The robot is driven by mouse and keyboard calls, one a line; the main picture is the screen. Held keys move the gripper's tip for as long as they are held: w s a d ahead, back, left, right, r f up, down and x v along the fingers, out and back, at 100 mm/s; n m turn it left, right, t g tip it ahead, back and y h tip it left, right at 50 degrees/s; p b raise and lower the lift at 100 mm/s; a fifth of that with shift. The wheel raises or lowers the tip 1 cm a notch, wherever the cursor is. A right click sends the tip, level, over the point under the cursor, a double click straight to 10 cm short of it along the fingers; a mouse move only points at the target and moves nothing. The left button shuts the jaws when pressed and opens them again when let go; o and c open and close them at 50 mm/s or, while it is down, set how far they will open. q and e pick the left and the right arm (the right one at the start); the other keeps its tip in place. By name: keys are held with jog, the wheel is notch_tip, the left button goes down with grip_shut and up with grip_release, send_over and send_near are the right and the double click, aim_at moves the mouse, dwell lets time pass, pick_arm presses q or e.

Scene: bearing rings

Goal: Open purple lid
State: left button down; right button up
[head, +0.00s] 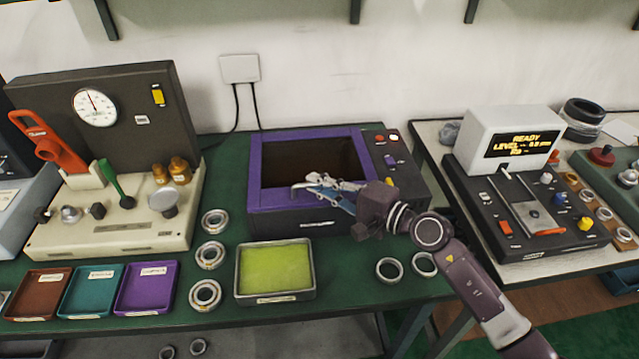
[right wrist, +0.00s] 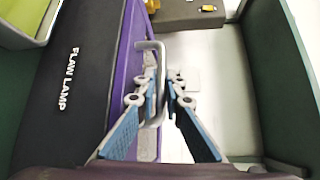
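The purple lid (head: 283,198) is a frame around a dark rectangular area on top of the black box labelled FLAW LAMP. I cannot tell whether the dark area is a window or an opening. A grey bar handle (right wrist: 161,70) shows along the lid's edge in the right wrist view. My right gripper (head: 318,182) is over the lid's front part. In the right wrist view the blue-padded fingers (right wrist: 166,92) stand apart on either side of the handle, with the left finger close to the bar. My left gripper is not in view.
A yellow-green panel (head: 275,270) lies in front of the box, with metal rings (head: 209,255) to its left and two rings (head: 390,268) to its right. A cream gauge station (head: 125,235) stands left, a black control console (head: 530,215) right.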

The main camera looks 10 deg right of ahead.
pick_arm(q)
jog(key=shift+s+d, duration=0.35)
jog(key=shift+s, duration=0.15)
pick_arm(e)
grip_shut()
